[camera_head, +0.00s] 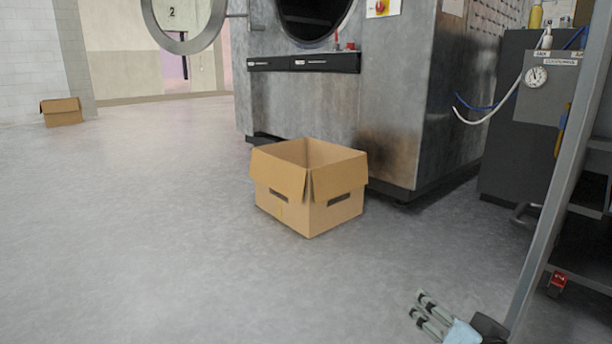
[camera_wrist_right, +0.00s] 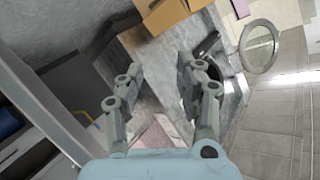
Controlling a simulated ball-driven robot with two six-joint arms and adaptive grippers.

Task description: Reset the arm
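My right gripper (camera_head: 430,314) is at the bottom right of the head view, above the floor. In the right wrist view its two fingers (camera_wrist_right: 160,85) are spread apart with nothing between them, so it is open and empty. My left gripper does not show in either view. The box also shows at the top of the wrist view (camera_wrist_right: 168,14), apart from the fingers.
A large metal washer (camera_head: 300,105) with an open round door (camera_head: 185,42) stands behind the box. A metal frame post (camera_head: 545,225) rises close beside my right gripper. A small box (camera_head: 62,112) sits far left. The floor (camera_head: 130,240) on the left is clear.

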